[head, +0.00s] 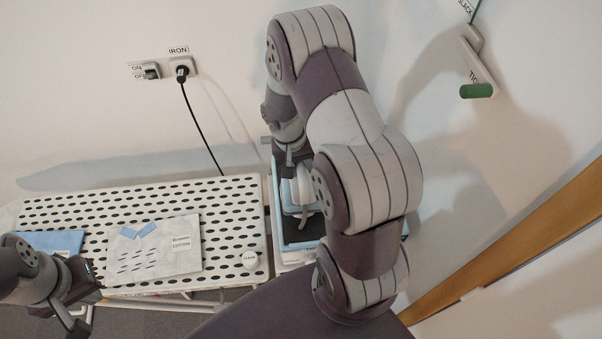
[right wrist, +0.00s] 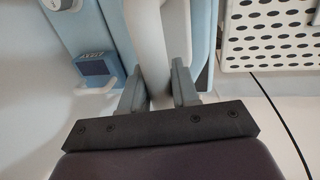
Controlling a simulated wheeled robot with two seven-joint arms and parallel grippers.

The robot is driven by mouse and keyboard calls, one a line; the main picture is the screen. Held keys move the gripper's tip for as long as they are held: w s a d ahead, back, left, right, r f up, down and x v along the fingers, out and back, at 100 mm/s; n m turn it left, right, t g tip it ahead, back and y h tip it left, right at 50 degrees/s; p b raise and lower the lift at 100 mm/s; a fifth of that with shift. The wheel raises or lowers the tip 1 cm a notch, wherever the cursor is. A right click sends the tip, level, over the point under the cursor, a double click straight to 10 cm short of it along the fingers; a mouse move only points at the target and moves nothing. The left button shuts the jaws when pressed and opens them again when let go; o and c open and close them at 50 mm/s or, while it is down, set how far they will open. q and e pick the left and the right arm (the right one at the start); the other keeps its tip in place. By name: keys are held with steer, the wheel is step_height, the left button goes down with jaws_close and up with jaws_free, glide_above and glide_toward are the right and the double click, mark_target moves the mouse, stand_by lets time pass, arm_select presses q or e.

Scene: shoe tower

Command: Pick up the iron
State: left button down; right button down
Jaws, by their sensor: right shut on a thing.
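The iron (head: 305,193), white and light blue, stands on a stand to the right of the ironing board, partly hidden behind my right arm in the head view. My right gripper (right wrist: 158,85) is shut on the iron's pale handle (right wrist: 148,35), with one finger on each side of it. The iron's light blue body (right wrist: 203,35) shows beside the fingers in the right wrist view. My left gripper (head: 84,304) is low at the left, near the front edge of the board, and looks empty; its fingers are too small to judge.
A black cord (head: 200,125) runs down from the wall plug. A green-handled wall crank (head: 477,91) is at the upper right.

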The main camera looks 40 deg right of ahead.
steer(key=s+d+r+b, duration=0.2)
steer(key=s+d+r, duration=0.2)
steer(key=s, duration=0.7)
step_height(320, 180, up, 3)
steer(key=shift+f, duration=0.1)
